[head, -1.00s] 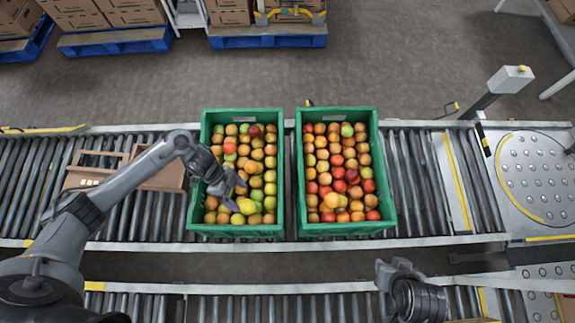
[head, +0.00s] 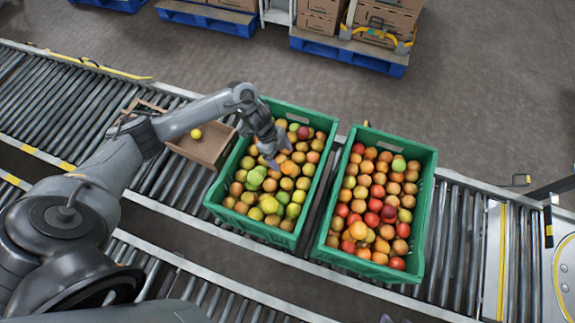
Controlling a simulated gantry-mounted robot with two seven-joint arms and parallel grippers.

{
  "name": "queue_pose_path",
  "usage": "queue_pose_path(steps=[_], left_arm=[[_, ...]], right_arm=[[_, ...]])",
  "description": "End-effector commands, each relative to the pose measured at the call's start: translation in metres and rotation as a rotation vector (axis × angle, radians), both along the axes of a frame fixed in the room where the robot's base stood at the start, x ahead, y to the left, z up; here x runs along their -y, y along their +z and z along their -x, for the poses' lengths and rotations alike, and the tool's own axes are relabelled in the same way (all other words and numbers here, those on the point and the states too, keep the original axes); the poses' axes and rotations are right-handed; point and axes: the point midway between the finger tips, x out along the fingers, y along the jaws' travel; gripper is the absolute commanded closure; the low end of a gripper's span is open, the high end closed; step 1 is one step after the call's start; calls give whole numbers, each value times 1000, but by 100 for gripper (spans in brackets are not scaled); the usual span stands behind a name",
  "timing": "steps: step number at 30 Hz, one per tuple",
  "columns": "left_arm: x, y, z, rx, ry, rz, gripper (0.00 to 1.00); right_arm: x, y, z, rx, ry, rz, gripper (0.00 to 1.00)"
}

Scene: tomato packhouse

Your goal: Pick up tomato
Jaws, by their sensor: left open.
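Tomatoes in red, orange, yellow and green fill a left green crate (head: 213,206) and a right green crate (head: 424,222). My left gripper (head: 277,161) is open over the far part of the left crate, fingers pointing down close above the tomatoes. No tomato shows clearly between its fingers, and it hides some beneath it. I cannot tell whether it touches any. A single yellow tomato (head: 196,134) lies in an open brown carton (head: 205,152) left of the left crate, beside my left forearm. My right gripper does not show clearly.
The crates and carton sit on a roller conveyor (head: 60,100), with metal rails along its edges. A second conveyor (head: 200,290) runs nearer to me. Stacked boxes on blue pallets (head: 345,50) stand beyond open floor (head: 480,90).

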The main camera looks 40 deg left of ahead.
Motion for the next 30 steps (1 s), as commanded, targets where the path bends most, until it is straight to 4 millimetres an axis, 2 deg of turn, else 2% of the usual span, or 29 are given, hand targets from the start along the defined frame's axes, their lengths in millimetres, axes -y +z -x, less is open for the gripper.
queue_pose_path(steps=[12, 23, 30], left_arm=[[22, -40, -1, -2, -1, 0, 16], [25, -46, -2, 0, -1, -1, 16], [25, -46, -2, 0, -1, -1, 53]], right_arm=[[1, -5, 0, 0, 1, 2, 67], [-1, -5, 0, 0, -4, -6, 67], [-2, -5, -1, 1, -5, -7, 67]])
